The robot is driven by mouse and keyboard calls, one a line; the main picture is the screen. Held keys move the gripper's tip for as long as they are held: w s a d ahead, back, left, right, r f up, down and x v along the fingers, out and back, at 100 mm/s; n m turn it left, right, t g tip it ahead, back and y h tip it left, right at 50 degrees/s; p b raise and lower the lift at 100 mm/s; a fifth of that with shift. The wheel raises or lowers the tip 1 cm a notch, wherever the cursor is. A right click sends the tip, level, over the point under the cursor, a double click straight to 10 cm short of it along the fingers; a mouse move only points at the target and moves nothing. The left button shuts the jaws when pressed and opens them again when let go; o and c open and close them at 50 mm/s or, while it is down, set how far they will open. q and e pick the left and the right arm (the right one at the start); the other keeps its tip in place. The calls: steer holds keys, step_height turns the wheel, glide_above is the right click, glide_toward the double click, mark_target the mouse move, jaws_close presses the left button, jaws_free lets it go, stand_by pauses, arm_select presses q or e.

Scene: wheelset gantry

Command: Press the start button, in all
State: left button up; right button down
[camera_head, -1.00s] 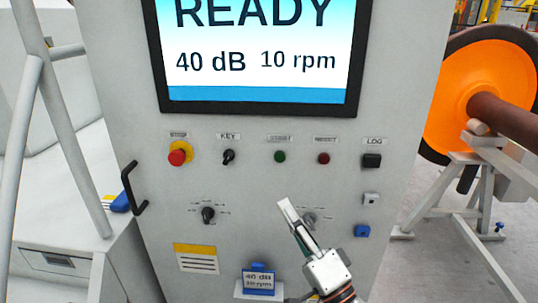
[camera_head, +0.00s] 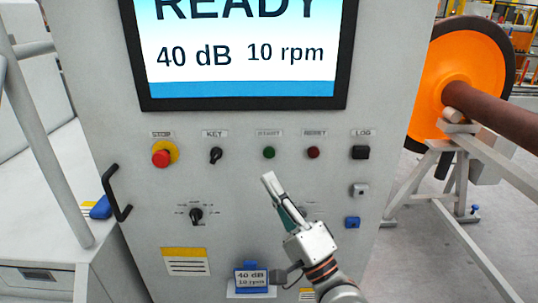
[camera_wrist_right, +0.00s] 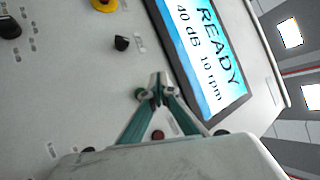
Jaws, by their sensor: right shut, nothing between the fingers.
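The green start button (camera_head: 269,152) is on the grey cabinet front, below the screen and under a small label. In the right wrist view the green button (camera_wrist_right: 141,94) shows right beside my closed fingertips. My right gripper (camera_head: 268,178) is shut and empty, its fingertips just below the start button in the head view. I cannot tell whether they touch the panel. The screen (camera_head: 240,50) reads READY, 40 dB and 10 rpm. My left gripper is not in view.
A red stop button (camera_head: 161,158), key switch (camera_head: 215,155), dark red reset button (camera_head: 313,152) and black log button (camera_head: 361,152) share the row. A rotary knob (camera_head: 196,215) sits lower. A black handle (camera_head: 115,193) sticks out at left. An orange wheel (camera_head: 455,75) stands at right.

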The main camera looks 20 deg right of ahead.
mark_target(271, 166)
steer(key=shift+w+d+b, duration=0.3)
steer(key=shift+w+d, duration=0.05)
steer(key=shift+w, duration=0.9)
steer(key=shift+w+d+b, duration=0.3)
steer(key=shift+w+d, duration=0.1)
steer(key=shift+w, duration=0.9)
steer(key=shift+w+d+b, duration=0.3)
steer(key=shift+w+d, duration=0.05)
steer(key=shift+w, duration=0.9)
steer(key=shift+w, duration=0.1)
steer(key=shift+w+d, duration=0.1)
steer(key=shift+w, duration=0.2)
steer(key=shift+w+d, duration=0.1)
steer(key=shift+w, duration=0.3)
steer(key=shift+s, duration=0.1)
steer(key=shift+s+a+p, duration=0.2)
steer(key=shift+s+p, duration=0.25)
steer(key=shift+s, duration=0.25)
steer(key=shift+s, duration=0.1)
